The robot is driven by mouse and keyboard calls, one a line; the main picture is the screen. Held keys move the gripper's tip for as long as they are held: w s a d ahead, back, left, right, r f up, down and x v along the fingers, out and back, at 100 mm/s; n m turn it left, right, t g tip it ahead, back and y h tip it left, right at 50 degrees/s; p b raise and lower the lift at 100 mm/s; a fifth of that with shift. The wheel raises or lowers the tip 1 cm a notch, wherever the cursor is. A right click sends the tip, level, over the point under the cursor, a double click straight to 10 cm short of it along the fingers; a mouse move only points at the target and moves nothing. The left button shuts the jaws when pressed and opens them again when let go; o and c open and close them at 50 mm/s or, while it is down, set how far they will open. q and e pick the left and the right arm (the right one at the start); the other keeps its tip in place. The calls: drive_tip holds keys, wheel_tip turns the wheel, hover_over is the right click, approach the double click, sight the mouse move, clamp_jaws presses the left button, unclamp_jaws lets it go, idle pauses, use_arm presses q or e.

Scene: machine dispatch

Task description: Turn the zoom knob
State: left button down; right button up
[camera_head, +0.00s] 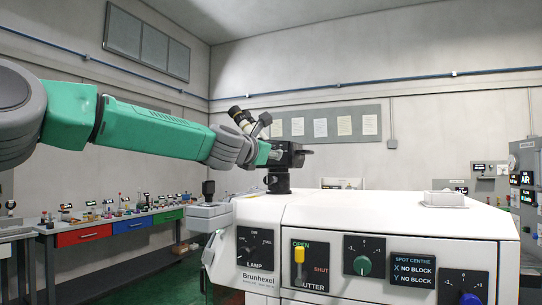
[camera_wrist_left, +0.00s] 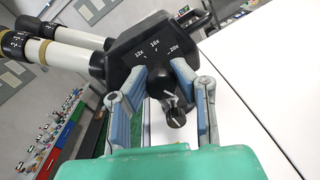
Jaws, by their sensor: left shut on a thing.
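The zoom knob (camera_wrist_left: 160,84) is black and sits on the black microscope head (camera_wrist_left: 153,45), below the white marks 12x, 16x and 20x. My left gripper (camera_wrist_left: 161,76) has its blue-grey fingers on either side of the knob, shut on it. A dark rounded part (camera_wrist_left: 175,118) with a white line shows between the fingers, nearer to the wrist. In the head view my left gripper (camera_head: 272,153) reaches in from the left to the microscope head (camera_head: 290,154), and the knob is hidden there. My right gripper is not in view.
The microscope stands on a white machine (camera_head: 370,213) whose front has a lamp dial, a yellow shutter lever (camera_head: 299,254) and a green knob (camera_head: 362,264). Two white eyepieces (camera_wrist_left: 45,47) stick out to the left. A bench (camera_head: 140,214) with small items stands at left.

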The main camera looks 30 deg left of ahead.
use_arm(q)
drive_tip(key=shift+d+f, duration=0.1)
drive_tip(key=shift+f, duration=0.35)
drive_tip(key=shift+w+a+f+m+p, duration=0.1)
drive_tip(key=shift+a+m+p, duration=0.1)
drive_tip(key=shift+m+p, duration=0.3)
drive_tip(key=m+p, duration=0.1)
drive_tip(key=m, duration=0.3)
drive_tip(key=shift+d+g+p, duration=0.15)
drive_tip(key=shift+g+p, duration=0.15)
drive_tip(key=shift+m+y+p, duration=0.4)
drive_tip(key=shift+m+p, duration=0.45)
drive_tip(key=shift+m, duration=1.35)
drive_tip(key=c, duration=1.3)
unclamp_jaws()
drive_tip(key=shift+a, duration=0.2)
